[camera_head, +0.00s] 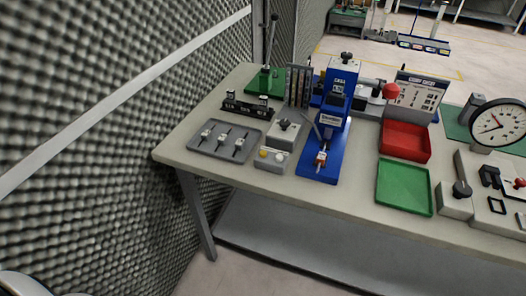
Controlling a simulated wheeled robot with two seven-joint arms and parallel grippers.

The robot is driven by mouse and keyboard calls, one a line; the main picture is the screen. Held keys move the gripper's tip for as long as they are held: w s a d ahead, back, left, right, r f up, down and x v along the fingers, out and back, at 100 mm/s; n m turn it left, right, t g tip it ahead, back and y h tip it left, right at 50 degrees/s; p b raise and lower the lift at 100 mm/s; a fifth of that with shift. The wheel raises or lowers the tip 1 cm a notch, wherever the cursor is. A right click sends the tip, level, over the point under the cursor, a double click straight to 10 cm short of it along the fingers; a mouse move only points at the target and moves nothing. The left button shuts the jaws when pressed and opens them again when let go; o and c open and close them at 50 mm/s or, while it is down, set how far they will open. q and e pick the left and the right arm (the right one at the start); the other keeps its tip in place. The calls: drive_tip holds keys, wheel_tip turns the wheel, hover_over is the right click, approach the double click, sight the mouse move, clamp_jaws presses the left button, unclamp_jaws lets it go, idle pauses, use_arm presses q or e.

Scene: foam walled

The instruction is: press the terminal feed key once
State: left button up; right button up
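The blue press (338,88) stands upright on a blue base plate (318,170) near the middle of the grey table. A small red and white part sits at its front. Left of the press base is a small grey box (270,166) with a yellow button (263,153) and a paler button (280,156) on top. Just behind it is another grey box (282,139) with a black knob. I cannot tell which of these is the terminal feed key; labels are too small to read. Neither gripper shows in the head view.
A grey tray (248,158) with several small parts lies left of the buttons. A green-based lever stand (262,84) is behind it. Red (404,152) and green (404,209) trays and a dial gauge (497,124) are to the right. A foam wall (90,150) rises at left.

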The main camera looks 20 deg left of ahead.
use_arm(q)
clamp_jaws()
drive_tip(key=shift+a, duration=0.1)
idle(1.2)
